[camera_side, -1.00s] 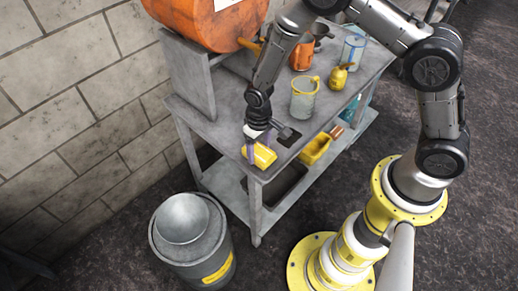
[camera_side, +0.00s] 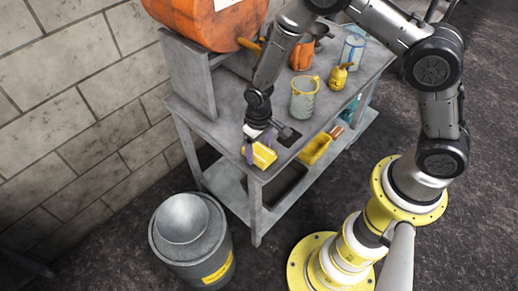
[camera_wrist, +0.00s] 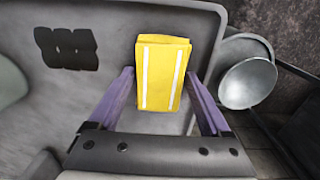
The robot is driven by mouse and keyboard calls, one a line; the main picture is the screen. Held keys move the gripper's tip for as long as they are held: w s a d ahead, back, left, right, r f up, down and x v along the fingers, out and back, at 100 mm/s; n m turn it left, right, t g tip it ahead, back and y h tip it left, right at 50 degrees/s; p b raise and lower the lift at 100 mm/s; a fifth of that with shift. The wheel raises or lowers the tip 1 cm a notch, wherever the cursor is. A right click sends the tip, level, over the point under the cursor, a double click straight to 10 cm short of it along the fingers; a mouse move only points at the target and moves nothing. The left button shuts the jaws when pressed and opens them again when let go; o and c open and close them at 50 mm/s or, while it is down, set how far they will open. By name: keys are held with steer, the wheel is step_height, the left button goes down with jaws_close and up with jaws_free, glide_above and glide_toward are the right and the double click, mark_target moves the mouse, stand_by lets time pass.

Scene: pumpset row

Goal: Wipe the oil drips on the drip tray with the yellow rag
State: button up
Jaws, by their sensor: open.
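The yellow rag (camera_side: 262,155) is a folded block at the near left corner of the grey bench top. In the wrist view the rag (camera_wrist: 162,70) has two white stripes and lies between the fingers. My gripper (camera_side: 259,147) is at the rag, its purple fingers open on either side. In the wrist view the gripper (camera_wrist: 160,75) shows a gap between each finger and the rag. A dark slotted patch (camera_wrist: 66,47) lies on the bench left of the rag; I cannot tell if it is the drip tray. I cannot make out oil drips.
A clear jug (camera_side: 304,98), a yellow oil can (camera_side: 340,78) and an orange container (camera_side: 302,55) stand farther along the bench. An orange drum (camera_side: 205,22) is at the back. A grey bin (camera_side: 190,248) stands on the floor beside the bench.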

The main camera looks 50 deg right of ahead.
mark_target(259, 151)
steer(key=shift+r, duration=0.15)
steer(key=shift+r, duration=0.25)
steer(key=c, duration=1.2)
steer(key=shift+r, duration=3.05)
